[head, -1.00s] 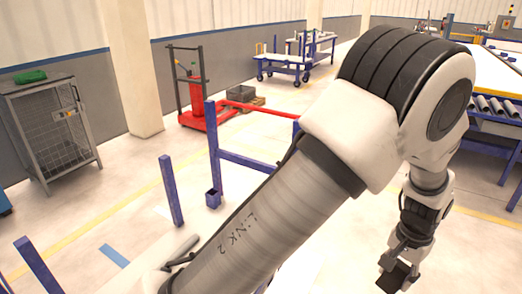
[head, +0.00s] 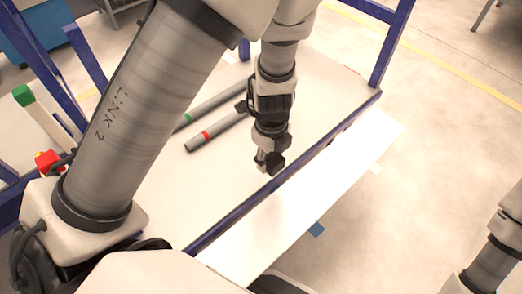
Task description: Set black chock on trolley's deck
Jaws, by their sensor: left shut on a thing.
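My left gripper (head: 268,158) reaches down over the trolley's pale deck (head: 335,85), close to its blue front edge. It is shut on the black chock (head: 276,163), a small dark block at its fingertips, partly hidden by the fingers. I cannot tell whether the chock touches the deck or hangs just above it. Part of my right arm shows at the lower right edge; its gripper is not in view.
Two grey pipes lie on the deck left of the gripper, one with a red band (head: 208,134) and one with a green band (head: 215,101). A blue post (head: 390,45) rises at the deck's right corner. Open floor lies to the right.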

